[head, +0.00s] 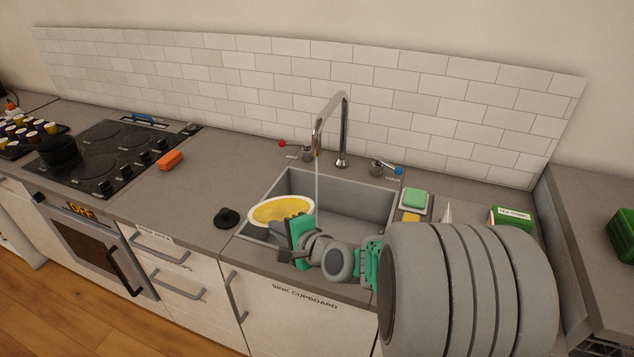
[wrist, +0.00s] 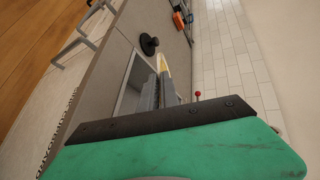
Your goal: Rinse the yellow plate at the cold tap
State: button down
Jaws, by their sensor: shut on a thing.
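The yellow plate (head: 280,209) has a pale rim and is tilted over the left part of the grey sink (head: 355,207). My gripper (head: 303,228) is shut on the plate's near right edge; the fingertips are partly hidden. In the wrist view the plate (wrist: 161,63) shows nearly edge-on beyond the green gripper body. The chrome spout (head: 318,130) arches over the sink, and a thin stream of water (head: 317,180) falls from it close to the plate's right edge. I cannot tell whether it touches the plate. The cold tap (head: 382,167) has a blue knob, right of the spout.
The hot tap (head: 306,155) has a red knob (head: 281,143). A black plug (head: 227,217) lies on the counter left of the sink. A green sponge (head: 415,197) sits right of it. An orange block (head: 170,160) lies near the hob (head: 125,145). The counter between hob and sink is mostly clear.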

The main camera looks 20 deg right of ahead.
jog(key=shift+w+a, duration=0.3)
jog(key=shift+d, duration=0.1)
jog(key=shift+s+d, duration=0.35)
jog(key=shift+s, duration=0.05)
jog(key=shift+r, duration=0.1)
jog(key=shift+w+a, duration=0.4)
jog(key=shift+a, duration=0.05)
jog(key=shift+p, duration=0.3)
